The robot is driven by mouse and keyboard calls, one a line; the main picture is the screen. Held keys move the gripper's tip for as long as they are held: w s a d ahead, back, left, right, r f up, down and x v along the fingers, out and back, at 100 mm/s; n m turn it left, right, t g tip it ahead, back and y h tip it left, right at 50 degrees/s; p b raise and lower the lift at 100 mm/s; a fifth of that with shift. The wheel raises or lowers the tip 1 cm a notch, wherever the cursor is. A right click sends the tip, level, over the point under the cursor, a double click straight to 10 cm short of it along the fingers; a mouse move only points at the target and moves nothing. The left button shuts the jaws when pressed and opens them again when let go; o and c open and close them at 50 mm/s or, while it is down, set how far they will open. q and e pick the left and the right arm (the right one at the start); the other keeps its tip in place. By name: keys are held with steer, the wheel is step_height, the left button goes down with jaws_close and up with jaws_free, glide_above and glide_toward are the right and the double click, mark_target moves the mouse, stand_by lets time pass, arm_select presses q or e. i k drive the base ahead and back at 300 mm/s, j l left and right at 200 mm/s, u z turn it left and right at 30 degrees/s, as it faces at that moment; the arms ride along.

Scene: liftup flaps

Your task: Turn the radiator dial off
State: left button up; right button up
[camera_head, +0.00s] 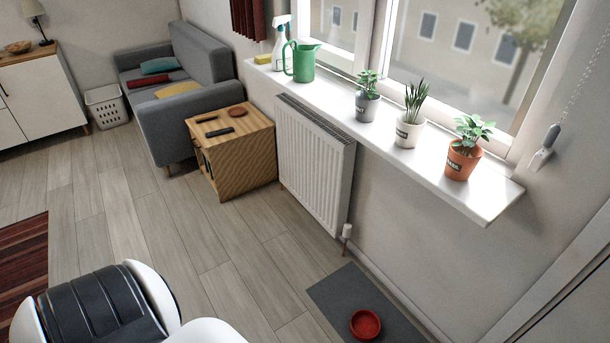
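A white panel radiator (314,168) is fixed to the wall under the window sill. A small white dial (347,231) sits on a pipe at the radiator's lower right corner, near the floor. The dial is small in this view and its setting cannot be read. White and black parts of my own body show at the bottom left. Neither of my grippers can be seen in this view.
A wooden side table (231,152) stands left of the radiator, by a grey sofa (200,107). A grey mat (345,298) with a red bowl (365,324) lies below the dial. Potted plants line the sill (493,201). The floor (225,240) before the radiator is clear.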

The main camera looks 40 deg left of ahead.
mark_target(347, 227)
steer(key=u, duration=1)
steer(key=i+j, duration=0.3)
steer(key=i, duration=0.25)
steer(key=i+j+z, duration=0.15)
steer(key=i, duration=0.45)
steer(key=i+j, duration=0.5)
steer(key=i+j+z, duration=0.15)
steer(key=i+j, duration=0.2)
steer(key=i, duration=0.25)
